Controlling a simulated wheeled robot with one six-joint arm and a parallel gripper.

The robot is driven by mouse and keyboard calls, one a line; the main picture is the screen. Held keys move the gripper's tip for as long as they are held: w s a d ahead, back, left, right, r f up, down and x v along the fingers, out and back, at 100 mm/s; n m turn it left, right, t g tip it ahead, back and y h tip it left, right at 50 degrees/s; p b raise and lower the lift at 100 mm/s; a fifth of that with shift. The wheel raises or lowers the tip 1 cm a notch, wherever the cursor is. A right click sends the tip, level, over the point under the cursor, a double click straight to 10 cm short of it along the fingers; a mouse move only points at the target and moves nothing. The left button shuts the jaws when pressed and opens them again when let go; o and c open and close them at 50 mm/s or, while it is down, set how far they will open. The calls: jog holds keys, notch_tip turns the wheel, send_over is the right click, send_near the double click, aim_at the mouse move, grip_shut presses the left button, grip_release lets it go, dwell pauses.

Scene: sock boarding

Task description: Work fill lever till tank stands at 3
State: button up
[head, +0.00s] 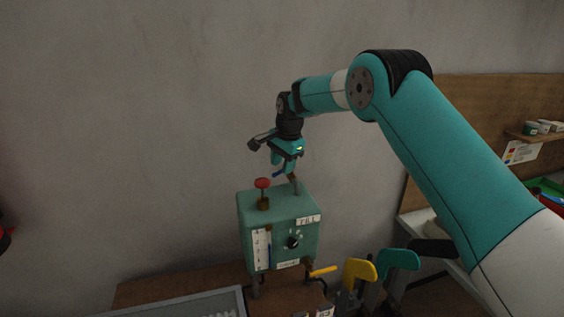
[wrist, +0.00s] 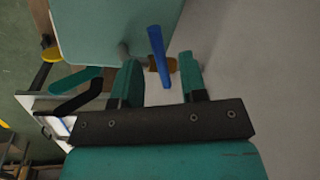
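The teal tank (head: 280,232) stands on legs on a brown bench and bears a label that seems to read FILL. A blue lever (head: 279,174) sits above its top, by a post at the back right. In the wrist view the blue lever (wrist: 157,55) lies between the two teal fingers of my gripper (wrist: 161,65), with a gap on each side. My gripper (head: 285,164) is open above the tank. A white scale (head: 261,249) with a blue strip is on the tank's front; its reading is too small to tell.
A red knob (head: 262,184) rises from the tank's top left. A black dial (head: 294,242) is on its front, and a yellow handle (head: 322,271) sticks out at lower right. Yellow (head: 359,270) and teal (head: 398,260) handles stand to the right. A grey tray (head: 190,304) lies in front.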

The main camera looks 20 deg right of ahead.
jog(key=shift+w+f, duration=0.1)
jog(key=shift+f, duration=0.6)
grip_shut()
jog(key=shift+w+a+m, duration=0.3)
jog(key=shift+w+m, duration=0.1)
jog(key=shift+m, duration=0.6)
jog(key=m, duration=0.1)
jog(key=w+m+h, duration=0.1)
jog(key=m, duration=0.1)
jog(key=shift+w+a+m, duration=0.1)
jog(key=shift+w+m, duration=0.1)
jog(key=shift+m, duration=0.1)
grip_release()
jog(key=shift+r+b, duration=0.1)
jog(key=shift+b, duration=0.2)
